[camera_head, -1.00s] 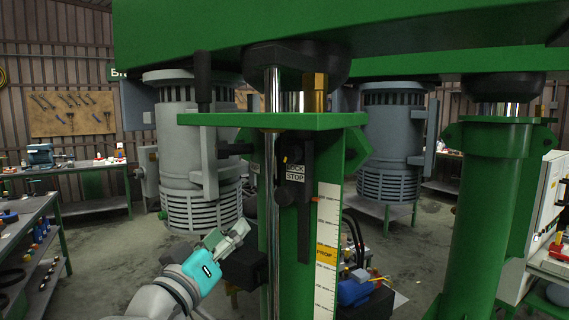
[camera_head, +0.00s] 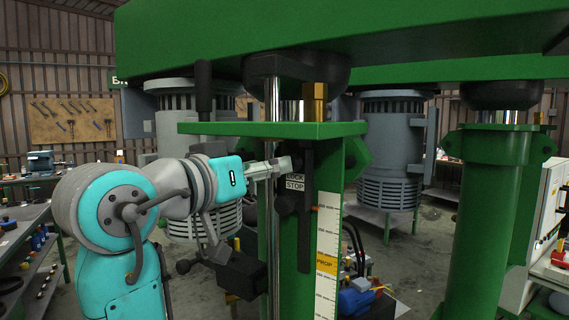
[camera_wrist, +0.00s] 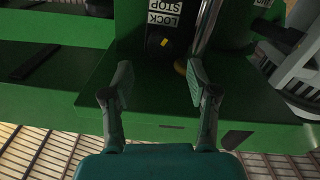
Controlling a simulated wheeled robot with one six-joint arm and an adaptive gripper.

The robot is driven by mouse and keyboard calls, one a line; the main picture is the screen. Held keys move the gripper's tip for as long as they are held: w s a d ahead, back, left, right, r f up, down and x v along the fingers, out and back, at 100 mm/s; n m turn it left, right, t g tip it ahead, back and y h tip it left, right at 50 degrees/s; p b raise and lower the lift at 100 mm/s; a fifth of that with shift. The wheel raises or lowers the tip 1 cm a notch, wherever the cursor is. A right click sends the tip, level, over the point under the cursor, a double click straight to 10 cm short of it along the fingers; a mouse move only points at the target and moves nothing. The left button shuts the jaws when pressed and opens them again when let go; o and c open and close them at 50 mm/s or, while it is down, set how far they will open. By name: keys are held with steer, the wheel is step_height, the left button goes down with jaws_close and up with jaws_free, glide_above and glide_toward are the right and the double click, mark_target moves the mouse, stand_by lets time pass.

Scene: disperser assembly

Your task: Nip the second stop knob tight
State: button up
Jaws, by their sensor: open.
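A black stop knob with a yellow mark (camera_wrist: 165,43) sits beside the white LOCK STOP label (camera_wrist: 163,12) in the wrist view, where the label appears upside down. My gripper (camera_wrist: 160,82) is open and empty, its two fingers apart on either side of the line to this knob. The knob lies a little beyond the fingertips, apart from them. In the head view my gripper (camera_head: 284,166) is at the column just above the label (camera_head: 295,184) and hides this knob. A second dark knob (camera_head: 286,206) shows below the label.
A polished vertical rod (camera_head: 273,110) runs close to the gripper; it also shows in the wrist view (camera_wrist: 206,28). A green plate (camera_head: 270,129) overhangs just above. A black block (camera_head: 240,275) is below my wrist. A scale strip (camera_head: 327,255) is on the right.

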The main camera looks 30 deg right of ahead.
steer(key=shift+x, duration=3)
jaws_close()
